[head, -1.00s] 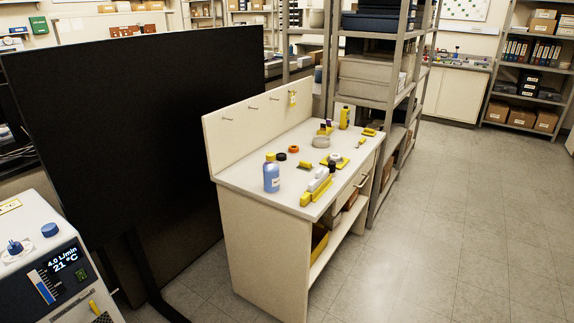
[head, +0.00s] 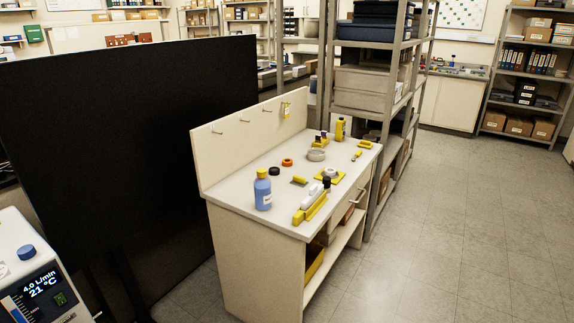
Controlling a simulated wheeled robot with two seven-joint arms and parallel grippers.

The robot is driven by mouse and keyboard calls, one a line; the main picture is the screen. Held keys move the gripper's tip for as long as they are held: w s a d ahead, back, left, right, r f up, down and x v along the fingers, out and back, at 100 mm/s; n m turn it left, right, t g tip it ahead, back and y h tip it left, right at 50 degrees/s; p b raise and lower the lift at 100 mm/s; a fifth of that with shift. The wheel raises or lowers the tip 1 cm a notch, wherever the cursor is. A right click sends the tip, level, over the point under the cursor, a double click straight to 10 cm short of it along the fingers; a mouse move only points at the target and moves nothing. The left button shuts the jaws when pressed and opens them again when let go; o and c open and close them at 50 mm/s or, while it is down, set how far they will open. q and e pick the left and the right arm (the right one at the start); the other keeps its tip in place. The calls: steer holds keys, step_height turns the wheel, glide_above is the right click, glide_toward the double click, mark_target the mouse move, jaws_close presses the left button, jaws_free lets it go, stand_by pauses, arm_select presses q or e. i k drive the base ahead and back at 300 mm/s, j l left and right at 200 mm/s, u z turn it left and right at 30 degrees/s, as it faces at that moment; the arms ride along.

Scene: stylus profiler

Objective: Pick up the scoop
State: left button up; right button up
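The scoop cannot be told for sure at this distance. A small yellow item (head: 357,154) that could be it lies toward the back right of the white worktable (head: 232,193). Another small item with a yellow handle and a dark flat end (head: 300,180) lies near the table's middle. Neither of my grippers shows in the head view.
On the table stand a blue bottle with a yellow cap (head: 263,191), a yellow bottle (head: 340,129) and a round grey dish (head: 316,155). A large black panel (head: 130,150) stands left, a metal shelf rack (head: 376,150) behind. The floor (head: 450,230) at right is clear.

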mark_target(360, 152)
steer(key=i+l, duration=1.55)
